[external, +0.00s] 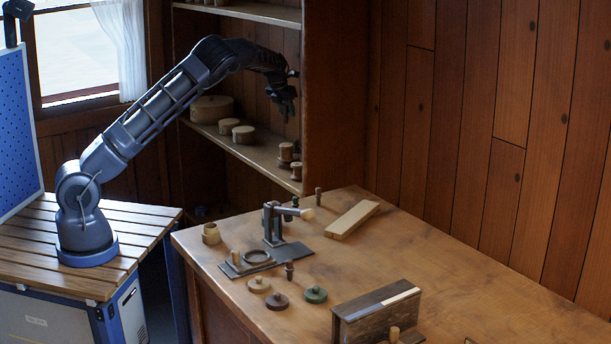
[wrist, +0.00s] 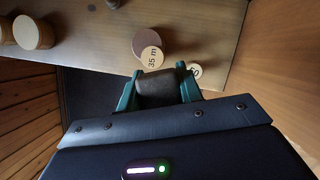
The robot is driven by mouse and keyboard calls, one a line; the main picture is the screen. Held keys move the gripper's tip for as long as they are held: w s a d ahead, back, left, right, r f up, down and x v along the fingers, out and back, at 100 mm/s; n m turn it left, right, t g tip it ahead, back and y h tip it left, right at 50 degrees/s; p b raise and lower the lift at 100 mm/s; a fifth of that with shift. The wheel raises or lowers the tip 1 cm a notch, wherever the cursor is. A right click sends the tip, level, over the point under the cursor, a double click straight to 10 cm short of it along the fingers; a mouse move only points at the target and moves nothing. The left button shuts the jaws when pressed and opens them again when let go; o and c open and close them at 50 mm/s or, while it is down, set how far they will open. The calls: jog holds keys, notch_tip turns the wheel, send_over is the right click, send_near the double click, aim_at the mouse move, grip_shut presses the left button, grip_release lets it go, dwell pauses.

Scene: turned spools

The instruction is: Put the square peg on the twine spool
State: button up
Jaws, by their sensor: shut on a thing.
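My gripper (external: 285,106) is raised in front of the shelves in the external view. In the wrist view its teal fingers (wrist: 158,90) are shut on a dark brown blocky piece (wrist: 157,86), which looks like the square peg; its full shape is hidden. Just beyond it is a round spool-like piece with a pale end marked "35 m" (wrist: 152,57) and a brown disc (wrist: 151,40) behind. A second pale labelled end (wrist: 194,70) is partly hidden by the fingers. Small spools (external: 286,152) stand at the shelf's right end; I cannot tell which is the twine spool.
The shelf (external: 248,150) also holds round wooden boxes (external: 212,109). A cabinet side panel (external: 340,100) closes it on the right. The workbench (external: 440,255) below carries a dark stand (external: 273,222), a pale board (external: 352,219), several small turned pieces and a slotted block (external: 375,312).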

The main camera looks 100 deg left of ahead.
send_over(287, 144)
notch_tip(287, 144, down, 10)
jog(key=shift+w+r, duration=0.1)
dwell(0.5)
jog(key=o, duration=1)
jog(key=v, duration=1.2)
jog(key=shift+d, duration=0.15)
